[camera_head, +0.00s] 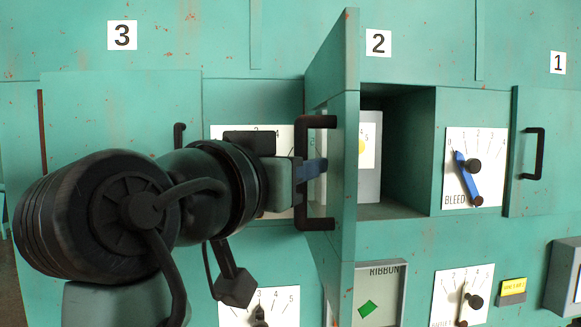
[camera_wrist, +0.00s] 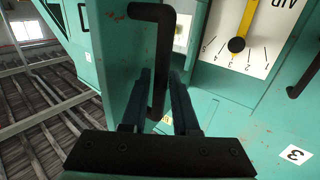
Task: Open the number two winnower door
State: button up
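The number two winnower door (camera_head: 345,180) is a green panel, swung outward and standing roughly square to the machine front, with its compartment (camera_head: 407,150) exposed on the right. Its black bar handle (camera_head: 317,122) is on the door's left-hand face. My gripper (camera_head: 318,170) is at the handle's middle. In the wrist view, the handle bar (camera_wrist: 160,60) passes between the two blue fingers of my gripper (camera_wrist: 160,78). The fingers are spread, with a narrow gap on the right of the bar. Contact on the left side is unclear. The "2" label (camera_head: 378,43) is above the compartment.
The BLEED dial (camera_head: 474,170) with a blue pointer is right of the compartment. Door 1's handle (camera_head: 533,153) is farther right. A RIBBON box (camera_head: 378,292) is below. A closed panel (camera_head: 120,110) under label 3 is behind my arm. A yellow-pointer dial (camera_wrist: 240,40) shows in the wrist view.

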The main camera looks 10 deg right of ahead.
jog(key=shift+o, duration=1.3)
jog(key=shift+w+f, duration=0.1)
jog(key=b+v, duration=0.6)
jog(key=v, duration=0.7)
jog(key=shift+w+d+f, duration=0.1)
jog(key=w+a+f+n+t+y+b, duration=0.2)
jog(key=w+f+n+t+y, duration=0.15)
jog(key=n+t+y, duration=0.35)
jog(key=s+n+t+y, duration=0.1)
jog(key=s+t+y, duration=0.3)
jog(key=s+t, duration=0.2)
jog(key=shift+s+t+y, duration=0.3)
jog(key=shift+s, duration=0.35)
